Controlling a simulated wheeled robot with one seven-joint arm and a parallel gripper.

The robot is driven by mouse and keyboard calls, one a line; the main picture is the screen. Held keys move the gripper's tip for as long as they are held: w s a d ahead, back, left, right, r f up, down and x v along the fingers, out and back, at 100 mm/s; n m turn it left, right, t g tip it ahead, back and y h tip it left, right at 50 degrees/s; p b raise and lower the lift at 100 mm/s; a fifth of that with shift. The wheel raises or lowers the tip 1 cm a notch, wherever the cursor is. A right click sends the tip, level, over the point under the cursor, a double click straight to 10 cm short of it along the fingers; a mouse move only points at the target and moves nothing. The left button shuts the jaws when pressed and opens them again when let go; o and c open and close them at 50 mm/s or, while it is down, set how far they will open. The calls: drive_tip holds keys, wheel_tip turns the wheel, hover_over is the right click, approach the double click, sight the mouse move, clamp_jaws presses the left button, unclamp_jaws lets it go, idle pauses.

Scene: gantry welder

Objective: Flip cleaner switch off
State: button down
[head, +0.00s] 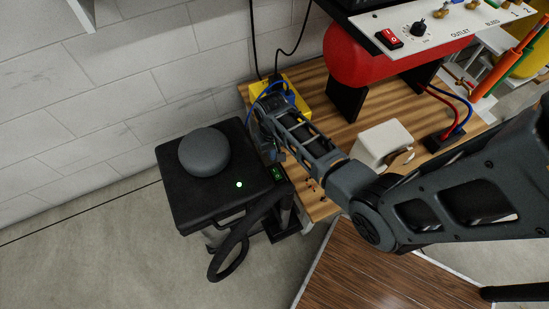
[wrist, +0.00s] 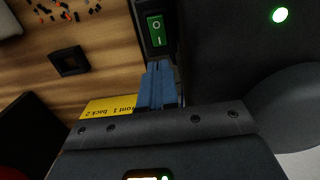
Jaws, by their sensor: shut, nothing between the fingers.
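The cleaner (head: 183,203) is a dark box with a round grey knob-like top (head: 204,152) and a lit green lamp (head: 239,184). Its green rocker switch (head: 278,173) is on the side facing the bench; in the wrist view the switch (wrist: 156,31) shows "O" and "I" marks. My gripper (wrist: 160,68) has blue fingers, shut together and empty. The fingertips point at the switch and lie just short of its lower end in the wrist view; I cannot tell whether they touch. In the head view my gripper hides part of the area beside the switch.
The wooden bench (head: 335,95) carries a yellow box (head: 293,94), a white block (head: 383,143), and a red tank (head: 362,62) under a panel with a red switch (head: 389,38). A black hose (head: 237,243) hangs at the cleaner's front. Small bits lie on the bench (wrist: 62,12).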

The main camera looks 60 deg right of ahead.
wheel_tip(320, 180, up, 6)
drive_tip(key=shift+w+d, duration=0.35)
drive_tip(key=shift+w, duration=0.1)
idle(0.4)
